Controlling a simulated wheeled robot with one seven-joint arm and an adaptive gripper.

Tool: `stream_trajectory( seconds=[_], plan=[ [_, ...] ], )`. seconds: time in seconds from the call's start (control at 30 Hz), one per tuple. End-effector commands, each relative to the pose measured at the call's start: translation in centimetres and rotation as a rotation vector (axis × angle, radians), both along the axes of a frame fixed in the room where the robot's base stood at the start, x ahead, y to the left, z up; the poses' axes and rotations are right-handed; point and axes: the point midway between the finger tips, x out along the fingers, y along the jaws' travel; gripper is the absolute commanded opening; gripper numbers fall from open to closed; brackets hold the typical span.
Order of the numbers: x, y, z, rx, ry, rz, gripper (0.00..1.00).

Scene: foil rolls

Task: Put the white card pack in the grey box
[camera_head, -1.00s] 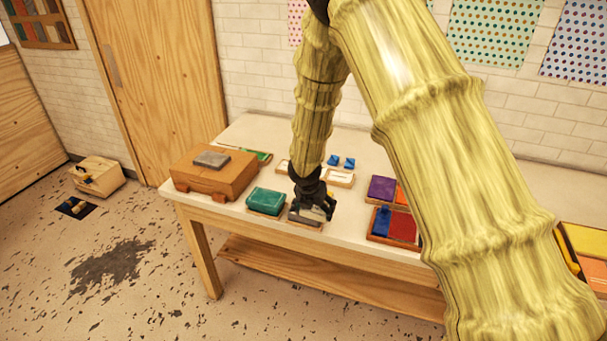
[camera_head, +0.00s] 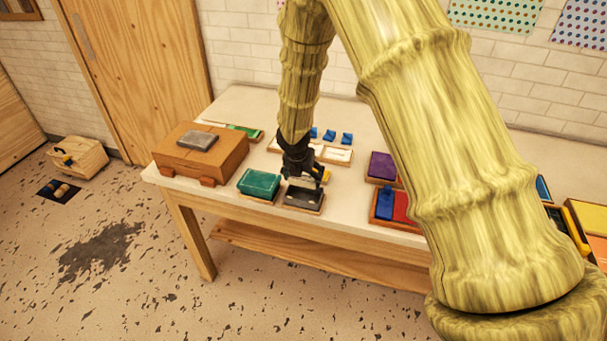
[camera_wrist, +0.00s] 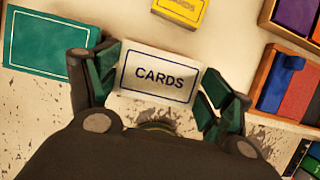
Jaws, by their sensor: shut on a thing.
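The white card pack (camera_wrist: 158,73), with a blue border and the word CARDS, is between the two fingers of my gripper (camera_wrist: 160,84) in the wrist view. The fingers are shut on its left and right ends. In the head view my gripper (camera_head: 306,177) is over the back part of a dark grey box (camera_head: 302,197) with a wooden rim at the table's front edge. The pack is hard to make out there. In the wrist view the grey box is hidden behind the pack and gripper.
A green box (camera_head: 258,184) stands just left of the grey one. A yellow card pack (camera_wrist: 181,11) lies beyond the white pack. A brown case (camera_head: 202,158) is at the table's left end. A tray of red and blue items (camera_head: 402,206) lies to the right.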

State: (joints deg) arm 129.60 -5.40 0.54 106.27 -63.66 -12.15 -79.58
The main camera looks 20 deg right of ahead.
Motion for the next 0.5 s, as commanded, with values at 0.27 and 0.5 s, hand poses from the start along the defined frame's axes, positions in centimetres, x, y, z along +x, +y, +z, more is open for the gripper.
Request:
stream_trajectory(
  seconds=[0.27, 0.5],
  plan=[
    [0.0, 0.0, -2.0, 0.0, -0.001, -0.001, 0.5],
    [0.0, 0.0, -3.4, 0.0, 0.0, -0.001, 0.5]
  ],
)
